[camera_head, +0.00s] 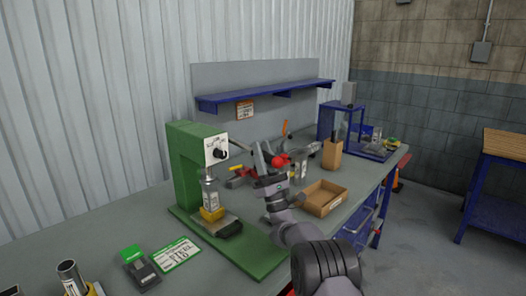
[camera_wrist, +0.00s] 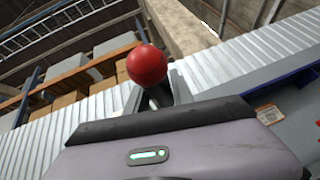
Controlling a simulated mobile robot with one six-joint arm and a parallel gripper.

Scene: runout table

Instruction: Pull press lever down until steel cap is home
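The green press (camera_head: 184,165) stands at the left of the bench on a green base plate. Its lever runs right from the pivot on a white panel to a red ball knob (camera_head: 281,160). Under the press head is a clear and grey cylinder (camera_head: 209,188) above a yellow part (camera_head: 212,214); I cannot make out the steel cap itself. My gripper (camera_head: 264,158) is at the knob end of the lever. In the wrist view the red knob (camera_wrist: 146,65) shows between my fingers, which stand apart with the dark lever shaft between them.
An open cardboard box (camera_head: 322,198) lies right of my arm. A brown upright holder (camera_head: 332,154) and a blue frame stand beyond it. A blue shelf (camera_head: 265,94) hangs behind. A green-labelled card (camera_head: 173,254) and a dark device (camera_head: 141,270) lie at the front left.

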